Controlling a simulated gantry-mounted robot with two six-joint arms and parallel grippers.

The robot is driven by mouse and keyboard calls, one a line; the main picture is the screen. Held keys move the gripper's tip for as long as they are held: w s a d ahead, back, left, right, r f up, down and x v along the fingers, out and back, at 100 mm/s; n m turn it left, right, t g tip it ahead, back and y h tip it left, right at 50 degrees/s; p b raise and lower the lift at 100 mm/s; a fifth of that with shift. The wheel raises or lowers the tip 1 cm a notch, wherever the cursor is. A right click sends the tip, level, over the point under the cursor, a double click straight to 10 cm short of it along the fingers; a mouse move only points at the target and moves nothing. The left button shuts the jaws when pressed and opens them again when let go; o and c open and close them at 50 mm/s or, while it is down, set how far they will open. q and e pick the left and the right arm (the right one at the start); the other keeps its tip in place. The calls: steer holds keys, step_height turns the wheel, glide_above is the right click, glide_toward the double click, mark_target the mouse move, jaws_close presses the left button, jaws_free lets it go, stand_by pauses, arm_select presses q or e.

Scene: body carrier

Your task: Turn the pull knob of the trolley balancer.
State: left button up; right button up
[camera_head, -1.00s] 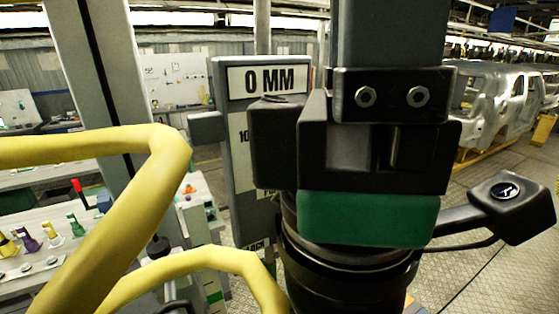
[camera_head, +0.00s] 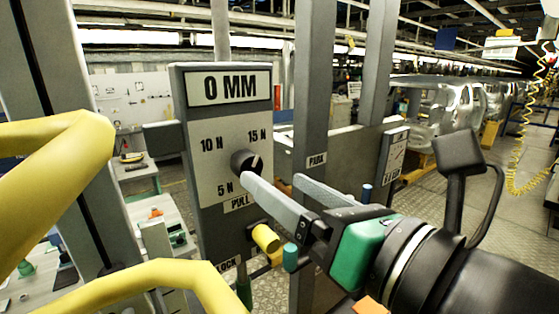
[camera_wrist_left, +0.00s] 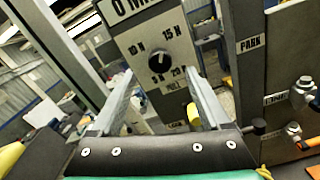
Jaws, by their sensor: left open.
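The black pull knob (camera_head: 246,162) sits on the grey balancer panel (camera_head: 205,205) among the marks 5 N, 10 N and 15 N, above a PULL label. A pale mark shows on the knob; its exact setting is unclear. In the left wrist view the knob (camera_wrist_left: 160,62) lies ahead, between the lines of the two fingers. My left gripper (camera_head: 272,180) is open and empty, its fingers stretched toward the panel. In the head view one fingertip lies just below the knob, overlapping its lower edge; contact cannot be told. The left wrist view also shows the gripper (camera_wrist_left: 158,86). My right gripper is not in view.
Yellow tubes (camera_head: 60,160) cross the left foreground. A yellow knob (camera_head: 266,238) is below the dial. Grey posts (camera_head: 312,90) and a PARK panel (camera_wrist_left: 262,75) stand to the right. Car bodies (camera_head: 440,100) are in the background.

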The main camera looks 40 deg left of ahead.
mark_target(252, 165)
arm_select(q)
steer(key=p+x, duration=0.1)
steer(key=x, duration=0.7)
steer(key=shift+a, duration=0.25)
jaws_close()
